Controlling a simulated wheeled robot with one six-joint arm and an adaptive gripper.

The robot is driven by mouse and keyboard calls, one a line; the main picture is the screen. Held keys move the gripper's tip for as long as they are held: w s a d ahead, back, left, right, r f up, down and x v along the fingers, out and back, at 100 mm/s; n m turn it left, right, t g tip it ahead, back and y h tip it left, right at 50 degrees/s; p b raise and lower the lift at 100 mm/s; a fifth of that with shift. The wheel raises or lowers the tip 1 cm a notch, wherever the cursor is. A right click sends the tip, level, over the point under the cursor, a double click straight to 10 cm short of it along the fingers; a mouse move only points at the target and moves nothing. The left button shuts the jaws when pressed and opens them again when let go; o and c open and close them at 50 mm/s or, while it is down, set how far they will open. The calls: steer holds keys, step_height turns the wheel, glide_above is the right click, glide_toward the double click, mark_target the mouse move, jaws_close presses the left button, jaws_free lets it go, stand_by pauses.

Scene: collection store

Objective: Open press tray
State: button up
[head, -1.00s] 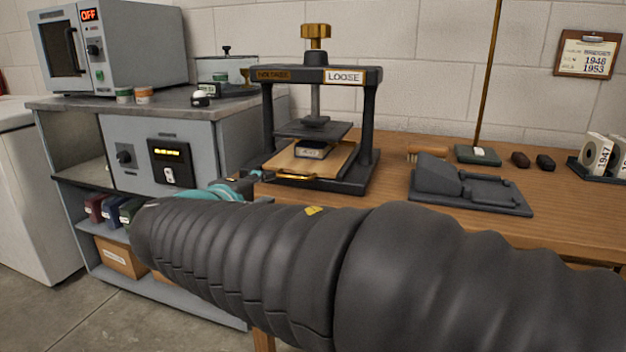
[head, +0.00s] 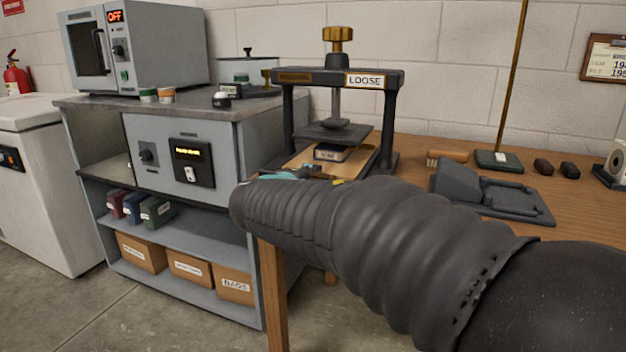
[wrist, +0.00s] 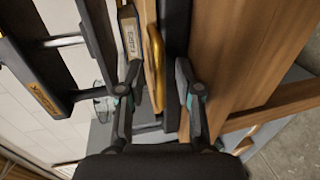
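The press (head: 393,110) stands on the wooden bench, with a brass knob on top and a sign reading LOOSE. Its light wooden tray (head: 300,160) sits under the raised dark plate (head: 334,134), with a small labelled block (head: 330,153) on it. My arm hides the tray's front in the head view. In the wrist view, the tray's brass handle (wrist: 155,55) lies between the fingers of my gripper (wrist: 158,75). The fingers are apart, with a gap on the right side; I cannot tell whether the left finger touches the handle. My gripper (head: 285,174) is mostly hidden in the head view.
A grey cabinet (head: 236,150) with an oven (head: 150,45) on top stands left of the bench. A dark grey cradle (head: 490,190), a brush and small dark objects lie right of the press. The floor in front of the cabinet is clear.

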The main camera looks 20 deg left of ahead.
jaws_close()
